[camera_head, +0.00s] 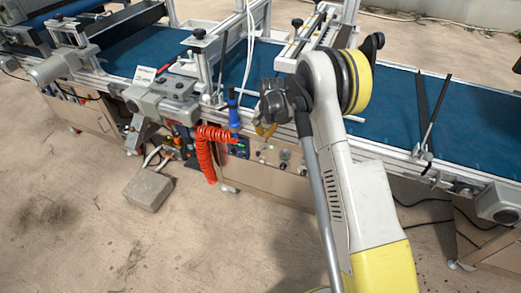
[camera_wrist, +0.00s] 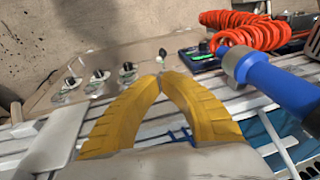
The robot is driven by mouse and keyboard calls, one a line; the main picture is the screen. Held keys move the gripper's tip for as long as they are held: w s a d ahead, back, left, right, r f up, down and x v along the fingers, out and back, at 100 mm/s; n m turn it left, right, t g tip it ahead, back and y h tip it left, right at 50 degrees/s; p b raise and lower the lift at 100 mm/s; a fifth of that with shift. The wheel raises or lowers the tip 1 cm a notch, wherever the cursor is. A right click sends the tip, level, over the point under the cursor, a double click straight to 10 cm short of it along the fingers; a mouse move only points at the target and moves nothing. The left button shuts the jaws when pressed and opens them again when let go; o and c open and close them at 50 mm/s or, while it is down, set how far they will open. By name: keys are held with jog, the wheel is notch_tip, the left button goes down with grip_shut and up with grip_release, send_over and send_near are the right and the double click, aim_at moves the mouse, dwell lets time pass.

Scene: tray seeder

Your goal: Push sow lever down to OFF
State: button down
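The control panel (camera_head: 270,153) is on the front of the seeder, below the blue belt. In the wrist view, a small toggle-like lever (camera_wrist: 163,54) stands on the panel just beyond my fingertips; it may be the sow lever, but no label is readable. Its ON or OFF position cannot be told. My gripper (camera_wrist: 161,77) has its yellow fingers brought together at the tips, with nothing seen between them. A gap to the lever appears to remain. In the head view my gripper (camera_head: 264,130) is small, in front of the machine's rail above the panel.
Several black knobs (camera_wrist: 98,76) line the panel left of the lever. A coiled red hose (camera_wrist: 250,32) and a blue-handled tool (camera_wrist: 272,82) are at the right. A concrete block (camera_head: 148,190) sits on the floor.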

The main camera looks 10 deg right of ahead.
aim_at(260, 152)
jog(key=b+x, duration=0.6)
jog(key=x, duration=0.8)
jog(key=shift+w, duration=0.1)
jog(key=shift+s+a+f+t+h, duration=0.3)
jog(key=shift+f+t+h, duration=0.1)
jog(key=shift+t, duration=0.2)
jog(key=f, duration=0.1)
jog(key=f+t+h, duration=0.1)
jog(key=s+f+t, duration=0.1)
jog(key=shift+a+f+h, duration=0.15)
jog(key=shift+a+h, duration=0.15)
jog(key=shift+a, duration=0.05)
dwell(0.4)
jog(key=shift+r, duration=0.8)
